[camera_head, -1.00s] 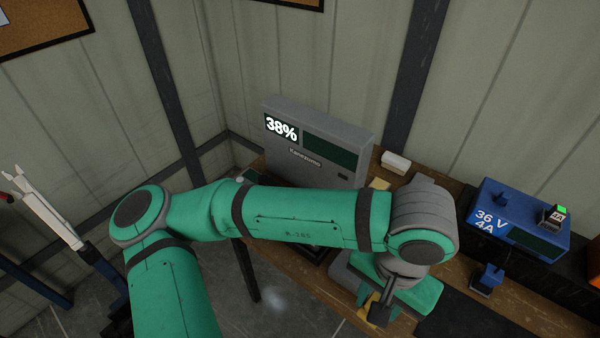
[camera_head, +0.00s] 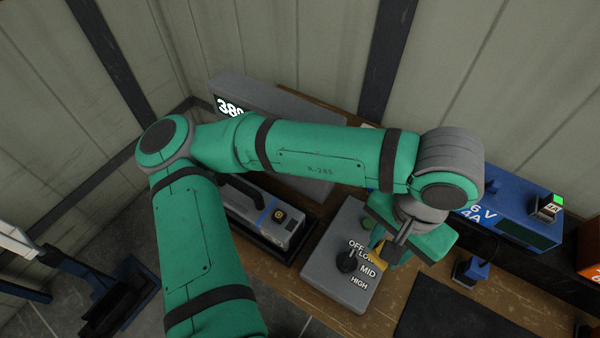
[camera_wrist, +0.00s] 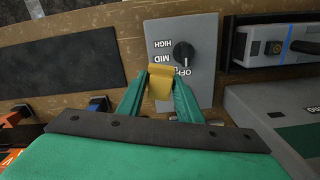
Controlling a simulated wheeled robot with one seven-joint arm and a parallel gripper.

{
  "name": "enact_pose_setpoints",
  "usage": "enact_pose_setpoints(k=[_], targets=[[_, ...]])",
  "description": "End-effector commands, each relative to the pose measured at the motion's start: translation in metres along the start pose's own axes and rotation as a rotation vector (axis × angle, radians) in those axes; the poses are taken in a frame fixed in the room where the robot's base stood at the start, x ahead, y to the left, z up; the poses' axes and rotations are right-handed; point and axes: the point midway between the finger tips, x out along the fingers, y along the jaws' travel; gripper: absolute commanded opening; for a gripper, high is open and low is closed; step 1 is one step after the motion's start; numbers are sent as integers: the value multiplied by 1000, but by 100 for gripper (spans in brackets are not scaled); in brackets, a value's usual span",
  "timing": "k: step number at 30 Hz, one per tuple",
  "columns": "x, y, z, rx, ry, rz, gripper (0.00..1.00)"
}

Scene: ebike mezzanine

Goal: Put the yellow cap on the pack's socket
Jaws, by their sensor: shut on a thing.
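My gripper (camera_wrist: 160,78) is shut on the yellow cap (camera_wrist: 160,88), with one green finger on each side of it. In the head view my gripper (camera_head: 386,250) and the cap (camera_head: 378,258) are over the right part of the grey dial box, partly hidden by my wrist. The pack (camera_head: 258,216) is a grey case with a dark handle and a blue stripe, left of the dial box. The socket (camera_wrist: 276,47) also shows in the wrist view, right of the cap.
The grey dial box (camera_head: 329,283) has a black knob (camera_head: 347,261). The pack sits in a black tray (camera_head: 262,243). A grey display unit (camera_head: 290,115) stands behind, a blue charger (camera_head: 515,220) at right. A dark mat (camera_head: 450,312) lies in front.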

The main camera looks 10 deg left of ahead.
Motion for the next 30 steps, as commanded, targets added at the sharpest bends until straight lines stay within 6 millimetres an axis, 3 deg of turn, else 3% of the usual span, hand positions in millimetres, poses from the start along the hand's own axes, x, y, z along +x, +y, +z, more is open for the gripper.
enact_pose_setpoints(k=[8, 12, 18, 24, 30], targets=[[-10, -85, 12, -109, -1, -2, 11], [-16, -137, 30, -169, -1, -2, 11], [-23, -194, 63, -234, 0, -1, 11], [-26, -219, 82, -262, 1, -1, 11], [-24, -223, 85, -266, 1, -1, 11]])
